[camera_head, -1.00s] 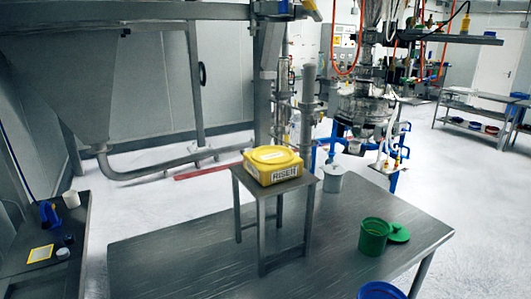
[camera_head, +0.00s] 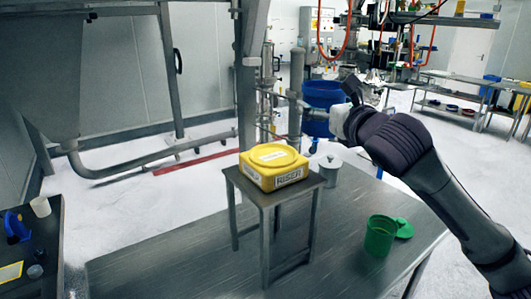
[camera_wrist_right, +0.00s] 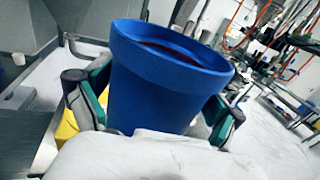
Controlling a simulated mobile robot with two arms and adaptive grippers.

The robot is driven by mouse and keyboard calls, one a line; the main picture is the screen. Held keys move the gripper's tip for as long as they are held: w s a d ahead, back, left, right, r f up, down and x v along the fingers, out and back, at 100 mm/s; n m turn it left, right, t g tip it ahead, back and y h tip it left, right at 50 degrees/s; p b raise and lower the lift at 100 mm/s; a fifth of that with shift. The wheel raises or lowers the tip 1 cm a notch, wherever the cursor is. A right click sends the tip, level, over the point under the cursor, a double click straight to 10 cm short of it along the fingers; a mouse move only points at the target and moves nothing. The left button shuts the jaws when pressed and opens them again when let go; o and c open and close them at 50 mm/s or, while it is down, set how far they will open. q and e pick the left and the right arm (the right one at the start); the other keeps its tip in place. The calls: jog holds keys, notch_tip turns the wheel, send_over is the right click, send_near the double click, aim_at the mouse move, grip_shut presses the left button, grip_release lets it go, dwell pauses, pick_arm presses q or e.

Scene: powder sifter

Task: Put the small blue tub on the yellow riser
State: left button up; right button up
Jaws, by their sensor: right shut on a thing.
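The small blue tub (camera_head: 320,96) is held up in the air in the head view, above and to the right of the yellow riser in the picture. My right gripper (camera_head: 342,119) is shut on it. In the right wrist view the tub (camera_wrist_right: 165,85) fills the middle, slightly tilted, with a finger of the gripper (camera_wrist_right: 155,108) on each side. The yellow riser (camera_head: 272,179), a block marked RISER with a round raised top, sits on a small metal stand. Nothing rests on it. A yellow patch shows behind the left finger in the wrist view. My left gripper is out of view.
The metal stand (camera_head: 263,204) stands on a larger metal table (camera_head: 190,262). A grey lidded pot (camera_head: 329,172) is behind the stand at right. A green tub (camera_head: 380,236) and green lid (camera_head: 404,229) are at the table's right. A dark side table (camera_head: 48,245) is at left.

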jog(key=shift+w+r, duration=0.15)
jog(key=shift+r, duration=0.6)
jog(key=shift+w+a+r, duration=0.1)
jog(key=shift+a+r, duration=0.05)
jog(key=p, duration=0.3)
send_over(274, 156)
notch_tip(274, 156, down, 6)
jog(key=shift+a+f, duration=0.15)
jog(key=shift+f, duration=0.5)
notch_tip(274, 156, down, 2)
jog(key=shift+f+p, duration=0.2)
jog(key=shift+p, duration=0.45)
jog(key=shift+f, duration=0.45)
jog(key=shift+f, duration=0.1)
jog(key=o, duration=0.8)
jog(key=shift+o, duration=0.3)
